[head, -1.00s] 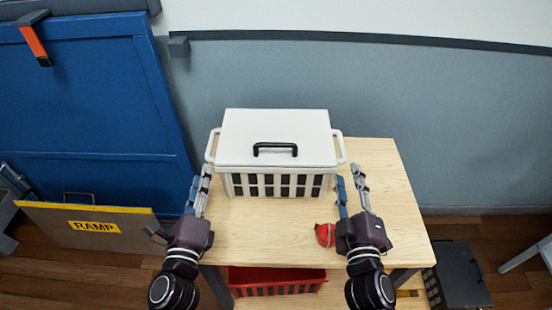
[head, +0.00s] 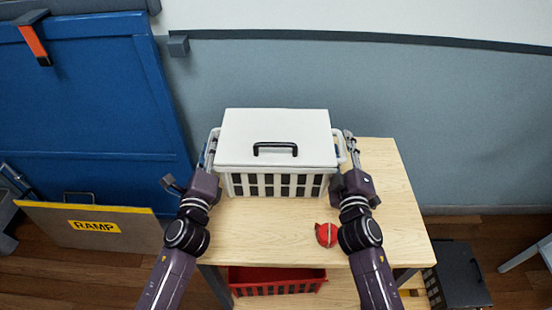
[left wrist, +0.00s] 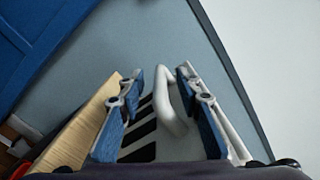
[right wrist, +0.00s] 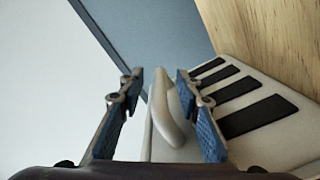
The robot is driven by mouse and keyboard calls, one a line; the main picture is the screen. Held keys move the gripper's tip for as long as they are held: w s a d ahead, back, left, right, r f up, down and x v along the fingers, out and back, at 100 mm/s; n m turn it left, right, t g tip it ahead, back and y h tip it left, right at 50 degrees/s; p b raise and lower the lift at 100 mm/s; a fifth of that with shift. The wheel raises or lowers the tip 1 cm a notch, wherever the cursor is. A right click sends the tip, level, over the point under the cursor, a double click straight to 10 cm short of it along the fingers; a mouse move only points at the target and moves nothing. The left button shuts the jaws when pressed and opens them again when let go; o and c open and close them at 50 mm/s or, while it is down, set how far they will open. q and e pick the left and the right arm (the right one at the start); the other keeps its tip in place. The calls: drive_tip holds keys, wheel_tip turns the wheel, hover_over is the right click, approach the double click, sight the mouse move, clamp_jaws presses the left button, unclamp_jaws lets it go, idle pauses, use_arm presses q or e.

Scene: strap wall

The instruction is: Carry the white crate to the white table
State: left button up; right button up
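The white crate (head: 274,140), with a lid, a black top handle and dark slots, stands on a light wooden table (head: 265,235). It has a white loop handle on each side. My left gripper (head: 210,148) is at the left side handle; in the left wrist view that handle (left wrist: 170,100) lies between its open fingers. My right gripper (head: 349,148) is at the right side handle; in the right wrist view that handle (right wrist: 168,115) lies between its open fingers. I cannot tell whether either finger touches. No white table is clearly recognisable.
A small red object (head: 326,235) lies on the wood beside my right arm. A red basket (head: 275,280) sits on a shelf below. A ramp board (head: 95,229) and a blue panel (head: 90,100) are at left. A dark box (head: 458,275) and a pale edge (head: 528,254) are at right.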

use_arm(q)
clamp_jaws()
use_arm(e)
clamp_jaws()
use_arm(q)
drive_tip(key=shift+f, duration=0.15)
use_arm(e)
drive_tip(key=shift+r, duration=0.2)
